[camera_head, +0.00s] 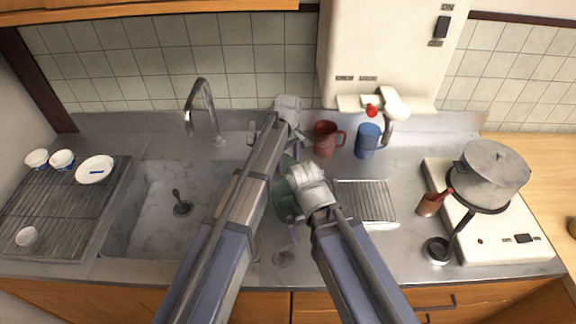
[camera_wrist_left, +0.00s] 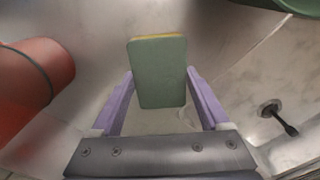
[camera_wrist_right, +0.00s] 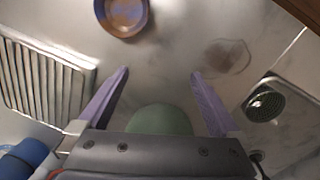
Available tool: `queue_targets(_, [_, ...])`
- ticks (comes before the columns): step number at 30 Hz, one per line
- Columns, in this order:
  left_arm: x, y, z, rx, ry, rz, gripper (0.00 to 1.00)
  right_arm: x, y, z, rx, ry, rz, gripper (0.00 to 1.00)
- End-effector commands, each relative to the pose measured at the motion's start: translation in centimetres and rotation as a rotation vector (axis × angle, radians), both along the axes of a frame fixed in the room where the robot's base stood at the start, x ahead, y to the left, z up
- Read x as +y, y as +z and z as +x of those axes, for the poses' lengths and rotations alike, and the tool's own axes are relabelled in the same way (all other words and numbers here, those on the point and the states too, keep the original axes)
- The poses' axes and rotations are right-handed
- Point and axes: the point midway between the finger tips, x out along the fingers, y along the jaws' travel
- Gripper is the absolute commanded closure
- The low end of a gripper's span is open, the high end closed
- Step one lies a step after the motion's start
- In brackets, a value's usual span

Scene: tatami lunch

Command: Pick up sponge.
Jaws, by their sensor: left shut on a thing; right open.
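The sponge (camera_wrist_left: 158,75), green with a thin yellow layer along its top edge, is between the two fingers of my left gripper (camera_wrist_left: 160,88) in the left wrist view. The left gripper is shut on it, near the red mug. In the head view the arms hide most or all of the sponge. My right gripper (camera_wrist_right: 160,80) is open above the counter, with its fingers well apart. A rounded green thing (camera_wrist_right: 160,120) shows low between them, partly hidden by the gripper body. In the head view a green rounded thing (camera_head: 283,200) shows beside the right wrist.
The red mug (camera_head: 325,138) and blue mug (camera_head: 367,142) stand at the back. A wire rack (camera_head: 365,202) lies right of my right arm. The sink (camera_head: 150,205) is at the left. A pot (camera_head: 490,175) sits on the stove. A brown dish (camera_wrist_right: 123,15) shows in the right wrist view.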

Motion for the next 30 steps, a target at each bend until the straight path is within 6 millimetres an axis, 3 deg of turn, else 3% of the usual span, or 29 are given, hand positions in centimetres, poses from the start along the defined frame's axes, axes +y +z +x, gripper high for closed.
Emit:
queue_targets(11, [0.0, 1.9, 0.0, 0.0, 0.0, 0.0, 0.72, 0.0, 1.9, 0.0, 0.0, 0.0, 0.0, 0.0])
queue_targets(24, [0.0, 8.5, 0.0, 0.0, 0.0, 0.0, 0.72, 0.0, 8.5, 0.0, 0.0, 0.0, 0.0, 0.0])
queue_targets(30, [0.0, 10.1, 0.0, 0.0, 0.0, 0.0, 0.72, 0.0, 10.1, 0.0, 0.0, 0.001, 0.0, 0.0])
